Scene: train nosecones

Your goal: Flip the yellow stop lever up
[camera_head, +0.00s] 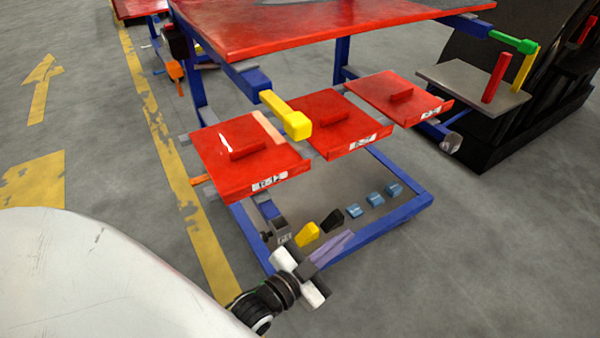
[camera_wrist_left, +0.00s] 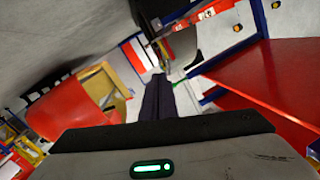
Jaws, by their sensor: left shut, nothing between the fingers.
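A thick yellow lever (camera_head: 287,114) sticks out from a blue block on the near side of the red table's frame. It slants down to the right and ends in a blocky yellow head above the red trays. My left gripper (camera_head: 343,240) is low at the front of the frame, below the trays and well apart from the lever. Its dark fingers are shut with nothing between them, and they also show closed in the left wrist view (camera_wrist_left: 158,85). I cannot make out the lever in the wrist view. My right gripper is not in view.
Three red trays (camera_head: 235,180) with raised grips hang below the red tabletop (camera_head: 300,25). Small yellow, black and blue pieces (camera_head: 307,234) line the lower blue frame (camera_head: 405,213). A grey shelf (camera_head: 450,82) with upright red and yellow bars stands at right. Floor is open at front right.

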